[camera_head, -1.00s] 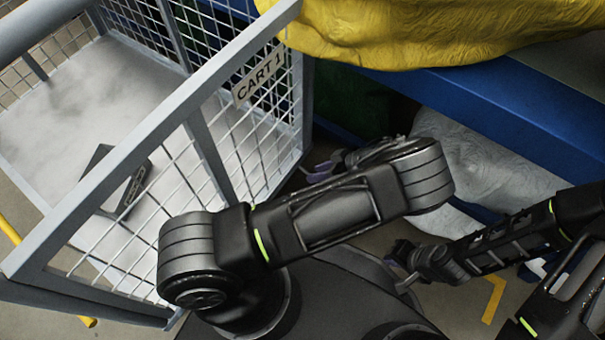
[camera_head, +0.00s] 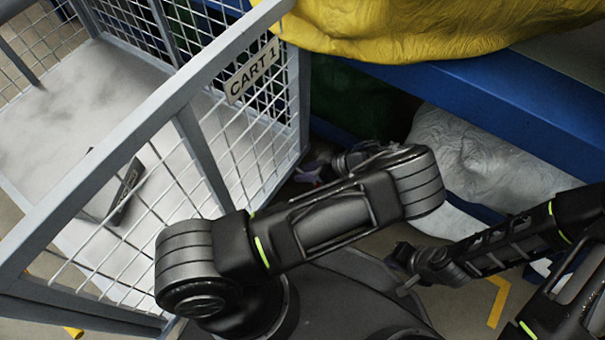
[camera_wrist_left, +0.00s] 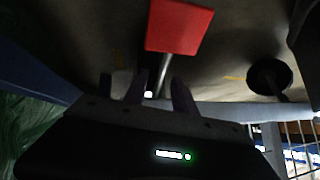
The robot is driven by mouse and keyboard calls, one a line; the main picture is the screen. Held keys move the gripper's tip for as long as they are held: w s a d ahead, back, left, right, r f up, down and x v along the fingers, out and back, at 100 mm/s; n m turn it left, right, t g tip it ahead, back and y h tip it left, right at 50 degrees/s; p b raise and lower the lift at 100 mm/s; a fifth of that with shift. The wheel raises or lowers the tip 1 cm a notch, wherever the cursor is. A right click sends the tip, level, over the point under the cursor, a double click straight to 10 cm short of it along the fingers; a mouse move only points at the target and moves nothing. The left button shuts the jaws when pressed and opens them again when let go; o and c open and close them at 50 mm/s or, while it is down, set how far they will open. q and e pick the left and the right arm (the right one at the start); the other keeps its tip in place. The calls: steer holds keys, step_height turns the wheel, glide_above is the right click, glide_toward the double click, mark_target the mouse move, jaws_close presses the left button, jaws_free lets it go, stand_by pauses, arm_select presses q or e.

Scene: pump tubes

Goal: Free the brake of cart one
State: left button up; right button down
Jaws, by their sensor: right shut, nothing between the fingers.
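Cart one is a grey wire-mesh cart (camera_head: 190,130) at the left of the head view, with a "CART 1" sign (camera_head: 252,70) on its side. My left gripper (camera_head: 312,168) is low beside the cart's right corner, mostly hidden behind my arm. In the left wrist view, its two fingers (camera_wrist_left: 158,95) stand apart. A red pedal (camera_wrist_left: 180,25) on a metal rod (camera_wrist_left: 164,72) lies just beyond the fingertips, with the rod in line with the gap. I cannot tell whether they touch. My right gripper (camera_head: 405,272) is shut and empty, low at the right, away from the cart.
A blue shelf (camera_head: 500,105) with a yellow covered load (camera_head: 400,30) and a pale wrapped bundle (camera_head: 460,155) borders the right. A dark box (camera_head: 118,190) lies in the cart. A dark round wheel-like part (camera_wrist_left: 270,76) shows in the left wrist view.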

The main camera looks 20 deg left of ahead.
arm_select(q)
steer(key=shift+x, duration=0.9)
steer(key=shift+c, duration=0.5)
jaws_close()
